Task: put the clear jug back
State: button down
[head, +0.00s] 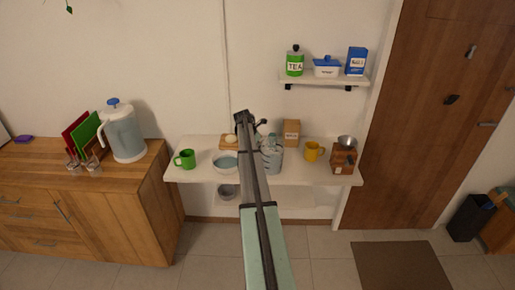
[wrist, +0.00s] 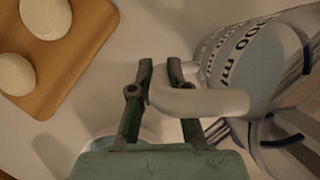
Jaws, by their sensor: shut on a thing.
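The clear jug (head: 271,158) stands upright on the white table, partly hidden behind my arm in the head view. In the wrist view the clear jug (wrist: 250,60) has dark measuring marks on its side and a thick whitish handle (wrist: 205,101) pointing toward my gripper. My gripper (wrist: 160,68) is shut on this handle. In the head view my gripper (head: 262,135) is largely hidden by my arm. I cannot tell whether the jug's base touches the table.
A white-blue bowl (head: 225,162), green mug (head: 185,159), yellow mug (head: 314,151), brown bag (head: 291,132) and grinder (head: 343,160) stand around it. A board (wrist: 75,45) with pale round items lies left. A wall shelf (head: 320,79) and a blue-lidded pitcher (head: 124,135) are farther off.

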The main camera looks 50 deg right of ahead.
jog(key=c, duration=1.6)
grip_release()
jog(key=shift+f, duration=0.15)
jog(key=o, duration=0.5)
jog(key=shift+c, duration=0.2)
jog(key=b+v, duration=0.4)
jog(key=v, duration=0.8)
jog(key=shift+r, duration=0.25)
